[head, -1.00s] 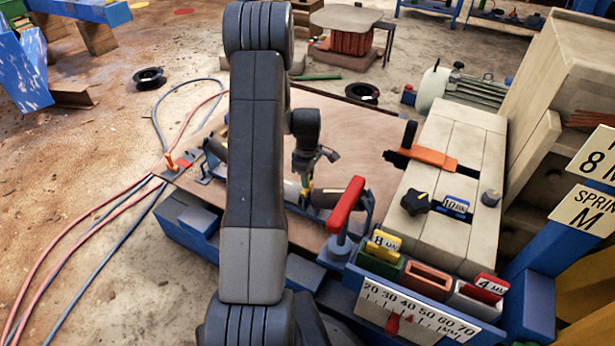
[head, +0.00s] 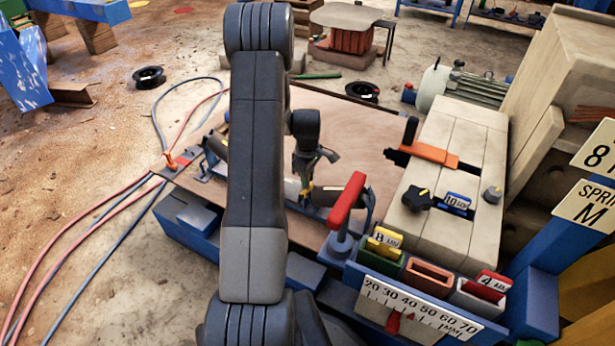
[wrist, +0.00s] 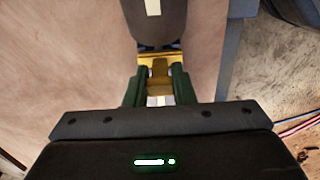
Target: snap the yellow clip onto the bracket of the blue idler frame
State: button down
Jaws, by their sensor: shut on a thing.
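My gripper (wrist: 160,84) has green fingers and is shut on the yellow clip (wrist: 158,63). In the wrist view the clip is at the end of a dark grey roller (wrist: 158,22), with a dark blue part just beyond it. Whether the clip is seated on the bracket cannot be told. In the head view my gripper (head: 305,190) points down among the rollers of the blue idler frame (head: 318,211) on the board. My own arm covers the middle of the frame there, and the bracket is mostly hidden.
A red-handled lever (head: 346,202) stands close to the right of my gripper. Farther right are a grey slab (head: 449,173) with knobs and a rack of coloured trays (head: 430,274). Red and blue hoses (head: 105,225) lie on the left floor. The board's far part is bare.

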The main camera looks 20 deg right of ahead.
jog(key=shift+f, duration=0.4)
jog(key=c, duration=1.1)
grip_release()
jog(key=shift+c, duration=0.2)
notch_tip(320, 180, up, 14)
jog(key=p, duration=0.3)
jog(key=shift+f, duration=0.1)
jog(key=shift+c, duration=0.5)
